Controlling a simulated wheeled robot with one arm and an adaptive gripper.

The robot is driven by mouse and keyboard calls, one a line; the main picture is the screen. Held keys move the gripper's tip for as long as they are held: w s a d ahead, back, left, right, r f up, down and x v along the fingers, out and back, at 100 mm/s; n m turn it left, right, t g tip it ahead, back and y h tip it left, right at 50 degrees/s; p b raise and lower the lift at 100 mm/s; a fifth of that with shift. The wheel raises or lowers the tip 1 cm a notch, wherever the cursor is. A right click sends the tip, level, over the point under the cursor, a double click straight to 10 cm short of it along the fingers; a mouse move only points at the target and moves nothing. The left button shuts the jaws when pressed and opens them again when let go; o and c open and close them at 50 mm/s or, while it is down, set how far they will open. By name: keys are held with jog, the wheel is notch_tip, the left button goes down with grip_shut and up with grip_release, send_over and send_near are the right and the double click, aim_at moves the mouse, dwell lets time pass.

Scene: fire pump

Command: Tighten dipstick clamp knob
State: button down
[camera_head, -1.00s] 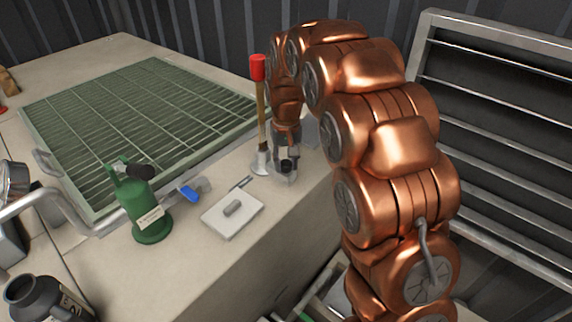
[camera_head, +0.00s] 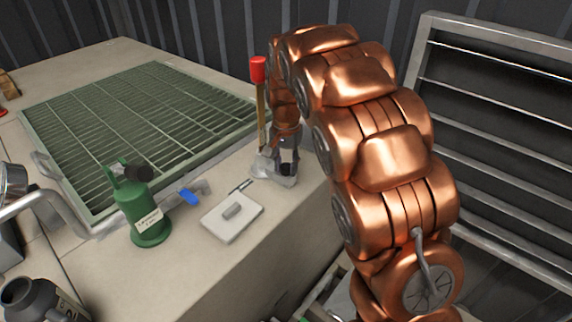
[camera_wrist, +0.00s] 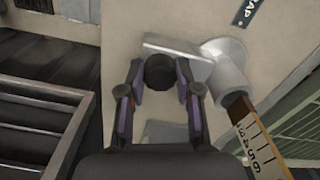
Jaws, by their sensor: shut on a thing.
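The dipstick stands upright with a red top (camera_head: 258,69) and a thin brown, marked stick (camera_head: 261,112). In the wrist view its scale with numbers (camera_wrist: 248,130) runs into a grey metal collar (camera_wrist: 229,72) at the clamp. The black round clamp knob (camera_wrist: 160,72) sits beside the collar, on the clamp's pale plate. My gripper (camera_wrist: 160,88) points down at the knob, with one finger on each side of it, shut on it. In the head view my gripper (camera_head: 286,168) is at the clamp, just right of the stick, and mostly hides the knob.
A green bottle (camera_head: 147,214), a blue-handled valve (camera_head: 188,196) and a white plate (camera_head: 232,216) stand left of the clamp. A green grating (camera_head: 130,125) lies behind. The worktop's edge is close at the right, with a louvred panel (camera_head: 500,130) beyond.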

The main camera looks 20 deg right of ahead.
aim_at(286, 165)
dwell(0.4)
jog(key=c, duration=0.8)
grip_release()
notch_tip(286, 165, up, 12)
jog(key=s+n+p, duration=0.2)
jog(key=s+p, duration=0.1)
jog(key=s, duration=0.9)
jog(key=s+n+g+p, duration=0.1)
jog(key=s+n+p, duration=0.2)
jog(key=s, duration=1)
jog(key=s+n+p, duration=0.2)
jog(key=s+p, duration=0.1)
jog(key=s, duration=1)
jog(key=shift+r+n+g+p, duration=0.3)
jog(key=shift+n+g, duration=0.1)
